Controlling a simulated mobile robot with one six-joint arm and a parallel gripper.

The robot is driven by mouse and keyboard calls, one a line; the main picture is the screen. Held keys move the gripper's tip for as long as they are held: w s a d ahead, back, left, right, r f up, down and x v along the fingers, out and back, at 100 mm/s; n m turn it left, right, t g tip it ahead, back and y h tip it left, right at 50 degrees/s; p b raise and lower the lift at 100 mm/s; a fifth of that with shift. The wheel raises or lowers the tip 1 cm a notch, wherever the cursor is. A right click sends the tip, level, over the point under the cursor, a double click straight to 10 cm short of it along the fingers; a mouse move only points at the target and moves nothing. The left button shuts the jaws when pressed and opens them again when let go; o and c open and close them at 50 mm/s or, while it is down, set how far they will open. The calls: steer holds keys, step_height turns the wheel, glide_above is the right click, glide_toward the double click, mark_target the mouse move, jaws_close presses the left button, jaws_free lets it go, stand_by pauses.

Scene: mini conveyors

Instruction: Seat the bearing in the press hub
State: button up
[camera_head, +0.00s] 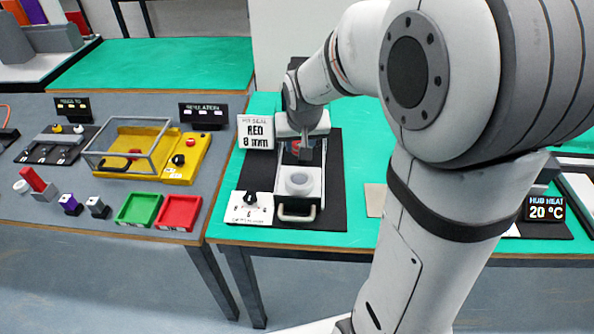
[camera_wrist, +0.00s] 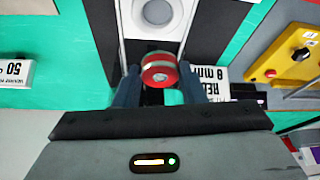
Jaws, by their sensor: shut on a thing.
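The bearing (camera_wrist: 161,70), a short round red part with a pale grey band and a grey centre, sits between the fingers of my gripper (camera_wrist: 158,88) in the wrist view. My gripper is shut on it. In the head view my gripper (camera_head: 306,150) points down over the back part of a pale tray, and only a bit of red (camera_head: 295,147) shows beside the fingers. The press hub (camera_head: 299,182), a white ring with a round recess, sits in front of it, apart from the bearing. The hub also shows at the top of the wrist view (camera_wrist: 158,12).
A sign reading RED 8 MM (camera_head: 257,131) stands left of the tray, and a white dial box (camera_head: 247,208) stands at its front left. A HUB HEAT display (camera_head: 546,208) reads 20 °C at right. A yellow clear-covered box (camera_head: 185,160) stands on the grey table.

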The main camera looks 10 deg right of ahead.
glide_toward(299, 178)
steer(key=x, duration=0.5)
steer(key=shift+w+r, duration=0.1)
steer(key=shift+w, duration=0.3)
steer(key=shift+s, duration=0.1)
steer(key=shift+f+b, duration=0.4)
steer(key=shift+b, duration=0.15)
steer(key=shift+f, duration=0.2)
